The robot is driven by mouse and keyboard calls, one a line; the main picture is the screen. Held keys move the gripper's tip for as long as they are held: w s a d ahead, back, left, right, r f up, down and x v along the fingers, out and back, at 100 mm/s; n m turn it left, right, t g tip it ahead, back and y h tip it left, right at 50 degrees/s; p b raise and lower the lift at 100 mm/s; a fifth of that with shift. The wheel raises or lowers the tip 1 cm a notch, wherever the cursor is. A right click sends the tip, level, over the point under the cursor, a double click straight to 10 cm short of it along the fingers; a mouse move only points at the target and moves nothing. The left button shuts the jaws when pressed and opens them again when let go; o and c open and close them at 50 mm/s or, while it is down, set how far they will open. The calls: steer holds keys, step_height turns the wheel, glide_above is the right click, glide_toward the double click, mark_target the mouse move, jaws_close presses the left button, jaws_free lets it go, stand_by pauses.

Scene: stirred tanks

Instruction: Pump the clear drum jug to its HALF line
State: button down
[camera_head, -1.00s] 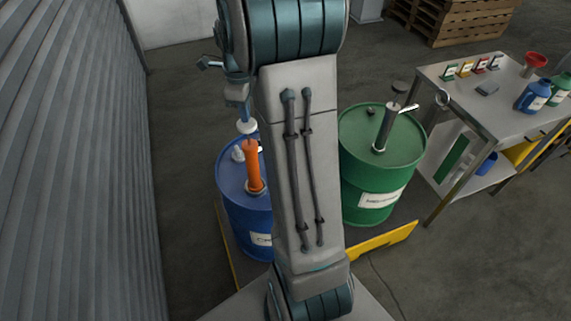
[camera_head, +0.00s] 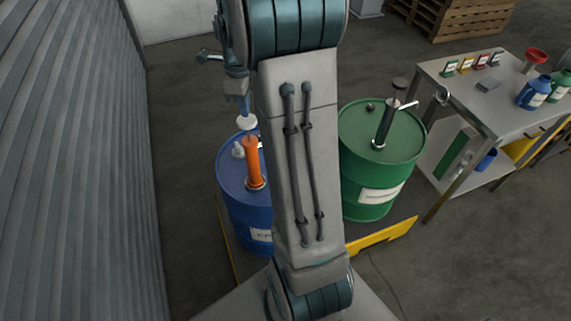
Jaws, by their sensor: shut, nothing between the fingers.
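The blue drum (camera_head: 235,205) stands left of my arm, its right side hidden behind it. An orange hand pump (camera_head: 253,165) stands on its lid, with a white knob (camera_head: 246,122) above it. My gripper (camera_head: 245,106) is shut and empty, its blue tip just above the knob; I cannot tell whether they touch. A small whitish object (camera_head: 238,150) sits by the pump, too small to identify. I cannot make out a clear jug or a HALF line. A green drum (camera_head: 372,185) with a grey pump (camera_head: 384,125) stands right of my arm.
A workbench (camera_head: 440,75) at right holds blue and green jugs (camera_head: 533,93), a red funnel (camera_head: 536,58) and small coloured cards. A yellow-edged platform (camera_head: 385,238) lies under the drums. A corrugated wall (camera_head: 75,170) closes the left. Pallets (camera_head: 455,15) stand behind.

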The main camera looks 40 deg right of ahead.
steer(key=shift+f+b, duration=2.55)
steer(key=shift+f, duration=1.15)
steer(key=shift+r, duration=0.1)
steer(key=shift+r+p, duration=3)
steer(key=shift+r, duration=0.8)
steer(key=shift+f, duration=0.15)
steer(key=shift+r, duration=0.2)
step_height(320, 180, up, 5)
steer(key=p, duration=0.4)
